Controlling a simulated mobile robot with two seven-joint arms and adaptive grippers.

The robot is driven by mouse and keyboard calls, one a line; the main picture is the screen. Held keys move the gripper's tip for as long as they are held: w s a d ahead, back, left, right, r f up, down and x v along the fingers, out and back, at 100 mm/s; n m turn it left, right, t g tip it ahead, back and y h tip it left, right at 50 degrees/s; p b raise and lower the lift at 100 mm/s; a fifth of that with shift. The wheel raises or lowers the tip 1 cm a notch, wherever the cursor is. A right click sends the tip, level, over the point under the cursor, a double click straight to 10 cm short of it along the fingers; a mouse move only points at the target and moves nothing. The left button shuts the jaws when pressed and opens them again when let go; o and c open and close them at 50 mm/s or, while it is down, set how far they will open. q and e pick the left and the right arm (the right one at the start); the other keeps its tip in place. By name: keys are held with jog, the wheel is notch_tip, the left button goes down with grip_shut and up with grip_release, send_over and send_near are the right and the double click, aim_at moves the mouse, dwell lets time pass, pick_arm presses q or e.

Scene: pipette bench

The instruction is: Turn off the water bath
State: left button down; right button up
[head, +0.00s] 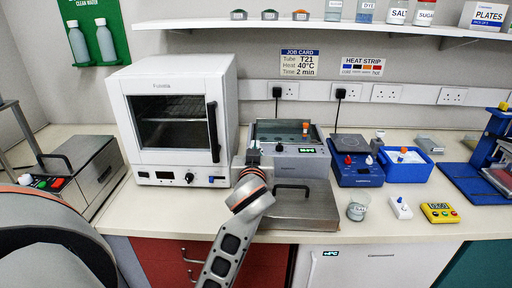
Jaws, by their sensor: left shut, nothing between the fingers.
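The water bath (310,163) is a grey box at the middle back of the bench. Its top is open, and an orange-capped tube (305,128) stands at its right side. Its front panel has a small lit green display (306,150) and a dark knob (279,148). A metal lid (306,210) with a dark handle lies in front of it. My left gripper (253,150) is shut and empty at the left front corner of the bath, left of the knob. I cannot tell whether it touches the bath. My right gripper is not in view.
A white oven (175,110) stands close on the left. Right of the bath are a blue hot plate (355,174), a blue tray (406,170), a glass beaker (357,208), a white device (400,208) and a yellow timer (440,213). A shelf (330,28) runs above.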

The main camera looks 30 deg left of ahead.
pick_arm(q)
jog(key=p+x, duration=0.1)
jog(key=x, duration=0.7)
jog(key=shift+w+a, duration=0.1)
jog(key=shift+a, duration=0.15)
notch_tip(320, 180, down, 3)
jog(key=shift+r, duration=0.15)
jog(key=shift+f, duration=0.65)
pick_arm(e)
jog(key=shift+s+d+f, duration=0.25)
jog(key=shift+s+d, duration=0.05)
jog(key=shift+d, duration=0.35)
